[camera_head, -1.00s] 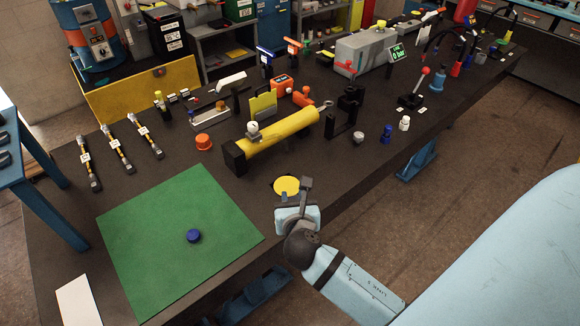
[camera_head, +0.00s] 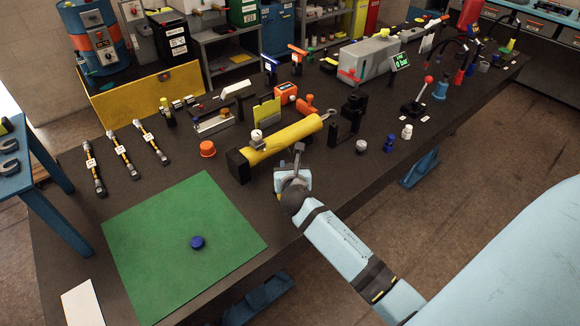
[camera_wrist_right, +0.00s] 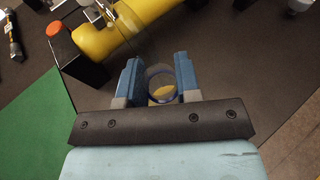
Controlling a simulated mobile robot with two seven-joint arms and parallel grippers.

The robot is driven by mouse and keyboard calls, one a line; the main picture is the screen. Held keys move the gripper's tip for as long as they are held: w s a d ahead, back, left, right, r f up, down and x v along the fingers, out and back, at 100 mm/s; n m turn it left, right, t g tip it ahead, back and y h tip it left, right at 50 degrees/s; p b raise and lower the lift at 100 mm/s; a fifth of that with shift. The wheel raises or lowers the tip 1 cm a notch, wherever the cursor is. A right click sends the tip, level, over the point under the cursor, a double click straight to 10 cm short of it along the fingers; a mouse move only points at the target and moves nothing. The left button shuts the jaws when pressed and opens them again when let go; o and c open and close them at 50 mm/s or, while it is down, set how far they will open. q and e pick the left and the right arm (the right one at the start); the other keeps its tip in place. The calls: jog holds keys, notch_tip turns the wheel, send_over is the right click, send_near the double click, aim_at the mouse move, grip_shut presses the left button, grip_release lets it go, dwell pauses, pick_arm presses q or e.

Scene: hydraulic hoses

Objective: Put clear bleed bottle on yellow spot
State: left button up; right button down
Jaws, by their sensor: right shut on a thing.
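My right gripper (camera_head: 283,178) is low over the table, just in front of the yellow cylinder. In the right wrist view its two blue fingers (camera_wrist_right: 159,76) are shut on the clear bleed bottle (camera_wrist_right: 161,72), seen end-on as a see-through ring between them. The yellow spot (camera_wrist_right: 163,92) shows through the bottle, below it. In the head view the gripper hides both the bottle and the spot. I cannot tell whether the bottle touches the table. My left gripper is not in view.
The yellow cylinder (camera_head: 288,137) with its black end block (camera_head: 239,166) lies just beyond the gripper. A green mat (camera_head: 165,225) with a blue cap (camera_head: 197,242) is to the left. Small bottles (camera_head: 389,143) and a grey knob (camera_head: 361,146) stand to the right.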

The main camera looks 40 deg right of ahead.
jog(key=shift+r, duration=0.1)
jog(key=c, duration=0.8)
grip_release()
